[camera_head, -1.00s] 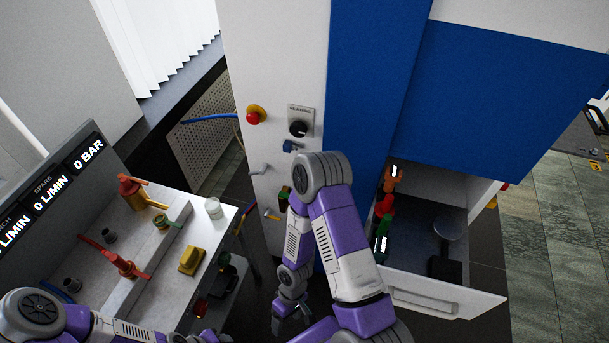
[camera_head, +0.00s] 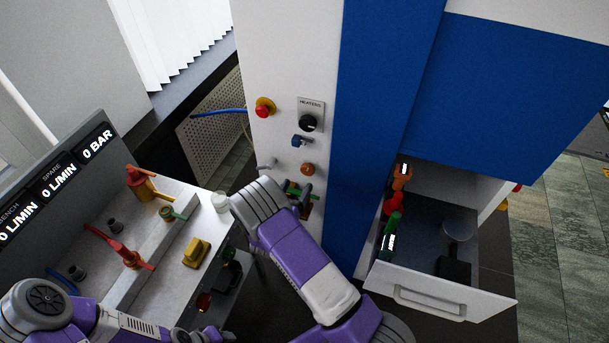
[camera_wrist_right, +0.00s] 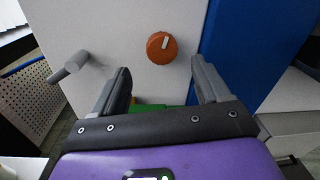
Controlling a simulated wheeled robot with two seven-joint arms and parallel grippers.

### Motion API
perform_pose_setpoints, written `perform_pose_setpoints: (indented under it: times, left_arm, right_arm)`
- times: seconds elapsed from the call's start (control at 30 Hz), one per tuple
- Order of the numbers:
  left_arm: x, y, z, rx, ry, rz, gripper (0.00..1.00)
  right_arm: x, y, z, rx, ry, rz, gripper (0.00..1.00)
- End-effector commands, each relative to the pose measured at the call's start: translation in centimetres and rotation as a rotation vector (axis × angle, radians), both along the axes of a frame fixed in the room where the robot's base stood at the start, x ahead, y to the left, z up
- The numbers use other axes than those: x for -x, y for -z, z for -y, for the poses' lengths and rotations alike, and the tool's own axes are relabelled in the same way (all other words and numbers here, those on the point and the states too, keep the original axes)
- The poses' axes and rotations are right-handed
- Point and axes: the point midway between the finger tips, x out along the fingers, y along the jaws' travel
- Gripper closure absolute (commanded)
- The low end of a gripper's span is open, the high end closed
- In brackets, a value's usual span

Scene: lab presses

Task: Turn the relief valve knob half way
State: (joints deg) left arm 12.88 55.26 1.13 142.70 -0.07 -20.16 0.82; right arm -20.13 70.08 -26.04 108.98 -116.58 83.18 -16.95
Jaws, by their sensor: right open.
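An orange round knob (camera_head: 307,169), which I take for the relief valve knob, sits on the white panel below a blue fitting. In the right wrist view the knob (camera_wrist_right: 161,47) has a white pointer mark near its upper right. My right gripper (camera_wrist_right: 161,80) is open and empty. Its two fingers stand apart below the knob, which lies beyond them and between their lines, apparently untouched. In the head view my right forearm mostly hides this gripper. My left gripper (camera_head: 205,334) is at the bottom edge, small and partly cut off.
The panel also carries a red button (camera_head: 264,108), a black heaters dial (camera_head: 308,123), a blue fitting (camera_head: 301,141) and a grey lever (camera_wrist_right: 69,65). A green part shows below the knob. A bench with valves stands left; an open drawer (camera_head: 430,299) juts out right.

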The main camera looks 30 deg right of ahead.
Motion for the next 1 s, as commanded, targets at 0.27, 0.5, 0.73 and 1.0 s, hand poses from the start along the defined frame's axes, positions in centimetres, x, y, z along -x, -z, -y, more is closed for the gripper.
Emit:
perform_pose_setpoints:
  times: [0.27, 0.5, 0.73, 1.0]
  left_arm:
    - [0.0, -0.1, 0.0, 0.0, 0.0, 0.0, 0.57]
    - [0.0, -0.1, 0.0, 0.0, 0.0, 0.0, 0.57]
    - [0.0, -0.1, 0.0, 0.0, 0.0, 0.0, 0.57]
    - [0.0, -0.1, 0.0, 0.0, 0.0, 0.0, 0.57]
  right_arm:
    - [-2.5, 0.0, 3.8, -0.003, 0.007, 0.001, 0.25]
    - [-3.7, 0.0, 5.4, -0.004, 0.006, -0.001, 0.25]
    - [-3.8, 0.1, 5.5, -0.005, 0.005, -0.002, 0.25]
    - [-3.8, 0.1, 5.4, -0.005, 0.005, -0.001, 0.6]
